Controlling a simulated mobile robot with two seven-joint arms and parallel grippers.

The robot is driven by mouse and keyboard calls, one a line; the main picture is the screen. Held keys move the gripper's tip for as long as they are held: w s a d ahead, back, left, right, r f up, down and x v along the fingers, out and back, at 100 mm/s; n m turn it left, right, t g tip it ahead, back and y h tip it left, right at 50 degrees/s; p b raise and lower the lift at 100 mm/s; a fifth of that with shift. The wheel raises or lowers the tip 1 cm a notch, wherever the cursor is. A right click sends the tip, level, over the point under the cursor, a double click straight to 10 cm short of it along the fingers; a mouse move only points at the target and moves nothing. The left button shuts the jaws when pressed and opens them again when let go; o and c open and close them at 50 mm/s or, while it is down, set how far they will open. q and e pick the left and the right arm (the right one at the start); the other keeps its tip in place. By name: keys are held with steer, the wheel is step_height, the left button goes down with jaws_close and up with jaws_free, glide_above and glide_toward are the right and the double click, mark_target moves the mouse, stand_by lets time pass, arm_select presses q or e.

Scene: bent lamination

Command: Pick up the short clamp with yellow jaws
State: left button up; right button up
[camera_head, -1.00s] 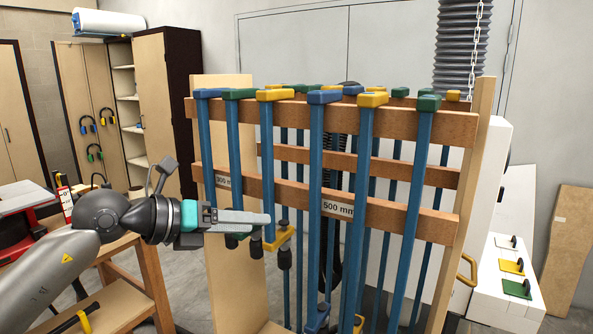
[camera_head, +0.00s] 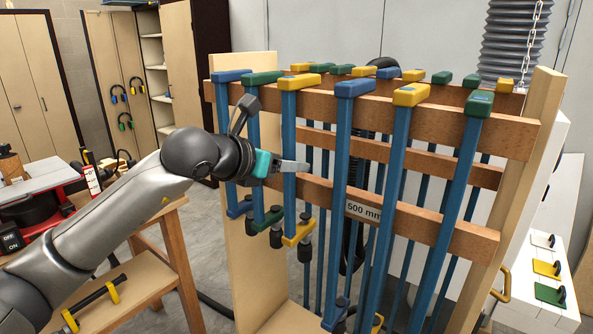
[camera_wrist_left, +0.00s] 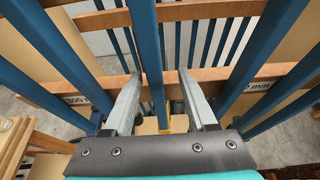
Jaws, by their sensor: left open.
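The short clamp with yellow jaws (camera_head: 289,130) hangs upright on the wooden rack, with a blue bar, a yellow top jaw over the upper rail and a yellow lower jaw with a dark handle. My left gripper (camera_head: 293,166) is open at the middle of its bar, above the lower jaw. In the left wrist view the blue bar (camera_wrist_left: 150,50) runs between the two spread fingers (camera_wrist_left: 160,78), with gaps on both sides. Contact cannot be made out. My right gripper is not in view.
Short clamps with green (camera_head: 255,140) and blue (camera_head: 224,150) jaws hang close on the left. Longer clamps, one blue-jawed (camera_head: 343,150), hang on the right. The rack's lower rail (camera_head: 318,190) lies behind the bars. A wooden workbench (camera_head: 170,240) stands at the left.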

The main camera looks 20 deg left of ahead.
mark_target(297, 174)
arm_select(q)
steer(key=p+x, duration=0.1)
steer(key=x, duration=0.3)
steer(key=shift+w+a+f+p, duration=0.1)
steer(key=shift+w+a+p, duration=0.05)
steer(key=shift+w+p, duration=0.2)
steer(key=shift+w+d+f, duration=0.2)
steer(key=shift+w+f, duration=0.1)
steer(key=shift+w, duration=0.2)
jaws_close()
steer(key=shift+r, duration=0.15)
